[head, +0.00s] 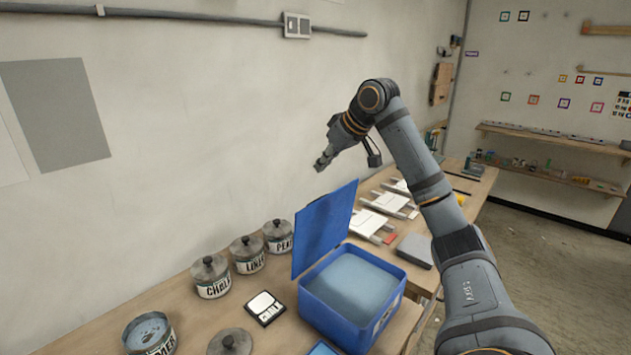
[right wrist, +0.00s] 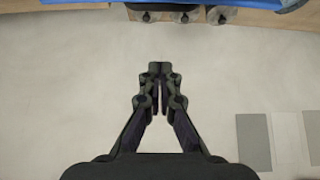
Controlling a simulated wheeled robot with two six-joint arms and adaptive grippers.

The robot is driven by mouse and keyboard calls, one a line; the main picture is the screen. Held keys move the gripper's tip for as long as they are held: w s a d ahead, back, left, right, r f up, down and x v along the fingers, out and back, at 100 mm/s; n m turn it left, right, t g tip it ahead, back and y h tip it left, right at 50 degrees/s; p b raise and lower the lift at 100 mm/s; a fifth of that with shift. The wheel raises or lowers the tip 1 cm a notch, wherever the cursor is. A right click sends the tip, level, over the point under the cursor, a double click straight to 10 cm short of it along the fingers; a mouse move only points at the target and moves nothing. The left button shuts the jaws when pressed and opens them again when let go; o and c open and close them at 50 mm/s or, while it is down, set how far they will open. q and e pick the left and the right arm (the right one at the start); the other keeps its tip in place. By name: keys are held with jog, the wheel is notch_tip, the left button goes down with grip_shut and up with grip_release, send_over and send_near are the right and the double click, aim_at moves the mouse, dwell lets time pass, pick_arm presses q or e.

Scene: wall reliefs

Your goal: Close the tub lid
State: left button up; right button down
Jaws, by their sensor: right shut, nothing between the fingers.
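A blue tub (head: 347,320) stands on the bench in the head view, with a pale blue-grey surface visible inside it. Its blue lid (head: 325,230) stands raised on the tub's left side, so the tub is open. My right gripper (head: 320,165) is shut and empty, in the air above the lid's upper edge and apart from it. In the right wrist view the fingertips (right wrist: 159,68) are together against the pale wall. A strip of blue (right wrist: 110,1), seemingly the lid, shows at that view's top edge. My left gripper is not in view.
Lidded jars (head: 248,262) stand left of the tub along the wall. An open jar (head: 150,335), a small scale (head: 265,307) and a loose round lid (head: 230,343) are nearer. White framed panels (head: 370,224) and a grey case (head: 414,250) lie to the right.

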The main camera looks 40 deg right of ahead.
jog(key=x, duration=0.3)
jog(key=shift+w+a+f+p, duration=0.1)
jog(key=shift+p, duration=0.25)
notch_tip(320, 180, down, 6)
jog(key=shift+f+b, duration=0.1)
jog(key=shift+b, duration=0.6)
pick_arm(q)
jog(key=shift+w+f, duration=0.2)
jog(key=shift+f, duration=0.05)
pick_arm(e)
jog(key=shift+w, duration=0.1)
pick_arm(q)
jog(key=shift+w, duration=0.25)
